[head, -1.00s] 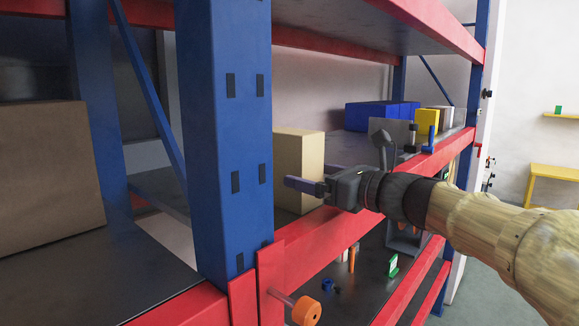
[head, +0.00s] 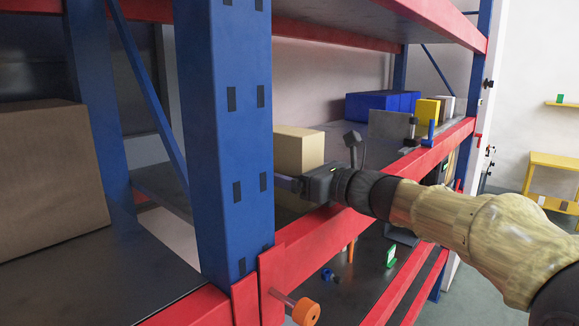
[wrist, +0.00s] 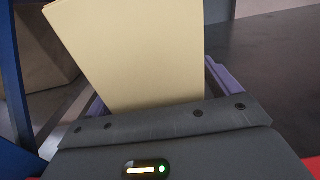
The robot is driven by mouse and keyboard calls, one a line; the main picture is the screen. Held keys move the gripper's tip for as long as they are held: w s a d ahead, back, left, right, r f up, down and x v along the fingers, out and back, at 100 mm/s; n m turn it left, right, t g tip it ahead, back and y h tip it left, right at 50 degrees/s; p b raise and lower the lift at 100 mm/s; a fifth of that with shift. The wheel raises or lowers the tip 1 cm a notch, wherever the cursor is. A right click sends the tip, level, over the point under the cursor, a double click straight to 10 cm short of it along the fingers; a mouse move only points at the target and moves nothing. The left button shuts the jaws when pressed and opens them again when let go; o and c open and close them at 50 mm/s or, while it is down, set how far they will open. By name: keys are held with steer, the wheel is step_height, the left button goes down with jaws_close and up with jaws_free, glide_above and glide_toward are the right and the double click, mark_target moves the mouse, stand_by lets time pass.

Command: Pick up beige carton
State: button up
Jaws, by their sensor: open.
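The beige carton (head: 298,148) stands upright on the middle shelf, just right of the blue rack post, which hides its left side in the head view. My gripper (head: 287,184) is low at the carton's front, its fingertips partly hidden by the post. In the wrist view the carton (wrist: 130,50) fills the space between the purple fingers of my gripper (wrist: 158,85). The jaws are open, one finger on each side of the carton. Whether either finger touches it I cannot tell.
The blue post (head: 228,130) stands close left of my gripper. A red shelf beam (head: 335,232) runs below it. A large brown box (head: 45,180) sits on the left shelf. Blue boxes (head: 380,104) and a yellow box (head: 427,110) stand farther back right.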

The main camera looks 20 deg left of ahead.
mark_target(296, 131)
steer(key=shift+c, duration=0.2)
steer(key=c, duration=1.4)
steer(key=shift+r, duration=0.1)
steer(key=c, duration=0.3)
steer(key=shift+r, duration=0.1)
step_height(296, 131, up, 10)
steer(key=shift+f, duration=0.1)
